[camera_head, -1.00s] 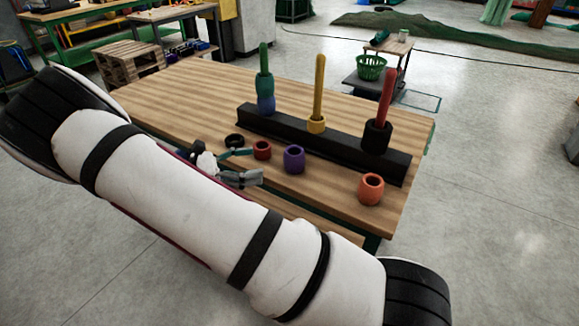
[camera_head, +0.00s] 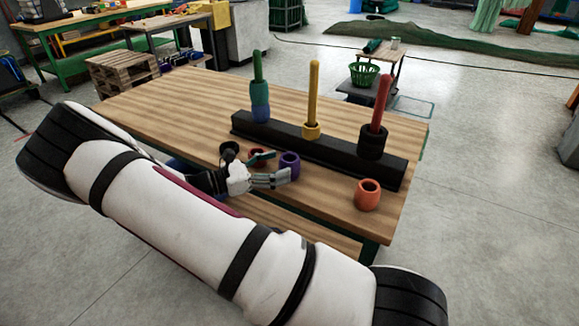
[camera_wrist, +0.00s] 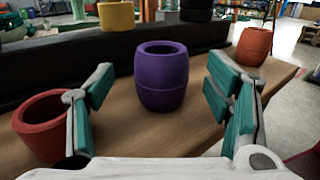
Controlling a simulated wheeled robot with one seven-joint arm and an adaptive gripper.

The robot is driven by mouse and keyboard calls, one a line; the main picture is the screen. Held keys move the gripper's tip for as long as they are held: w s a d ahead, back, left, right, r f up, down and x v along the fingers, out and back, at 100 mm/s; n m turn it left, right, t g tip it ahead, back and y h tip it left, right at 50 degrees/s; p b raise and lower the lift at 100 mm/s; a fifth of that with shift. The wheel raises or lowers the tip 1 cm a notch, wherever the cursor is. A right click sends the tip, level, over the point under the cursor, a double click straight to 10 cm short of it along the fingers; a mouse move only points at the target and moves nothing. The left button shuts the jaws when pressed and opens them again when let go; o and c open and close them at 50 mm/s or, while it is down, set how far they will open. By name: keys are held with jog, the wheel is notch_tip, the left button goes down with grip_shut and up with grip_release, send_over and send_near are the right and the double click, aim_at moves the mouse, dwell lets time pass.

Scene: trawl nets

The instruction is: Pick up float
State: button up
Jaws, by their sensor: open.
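A purple barrel-shaped float (camera_head: 290,166) with a hole in its top stands upright on the wooden table. In the wrist view the purple float (camera_wrist: 162,80) stands ahead, centred between the fingers. My gripper (camera_head: 274,170) is open and empty, low over the table just left of the purple float. The wrist view shows its teal finger pads (camera_wrist: 160,92) apart on either side of the float, with no contact visible. A red float (camera_head: 254,156) stands beside the gripper, partly hidden by it; it also shows at the left in the wrist view (camera_wrist: 42,125).
A black bar rack (camera_head: 330,155) behind carries green, yellow and red pegs; blue-green, yellow (camera_head: 311,131) and black (camera_head: 372,141) floats are on them. An orange float (camera_head: 367,195) stands to the right near the table's front edge. A green basket (camera_head: 363,75) is farther back.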

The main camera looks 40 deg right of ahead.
aim_at(280, 164)
jog(key=x, duration=0.4)
jog(key=shift+s, duration=0.15)
jog(key=shift+c, duration=0.4)
jog(key=c, duration=1.2)
jog(key=shift+o, duration=0.2)
jog(key=shift+r, duration=0.1)
jog(key=shift+r, duration=0.6)
notch_tip(280, 164, up, 3)
jog(key=shift+f+p, duration=0.25)
jog(key=shift+p, duration=0.15)
jog(key=s+a, duration=0.3)
jog(key=a, duration=0.4)
jog(key=s+a+r+p, duration=0.1)
jog(key=s+a, duration=0.2)
jog(key=a, duration=0.4)
jog(key=shift+s+a, duration=0.3)
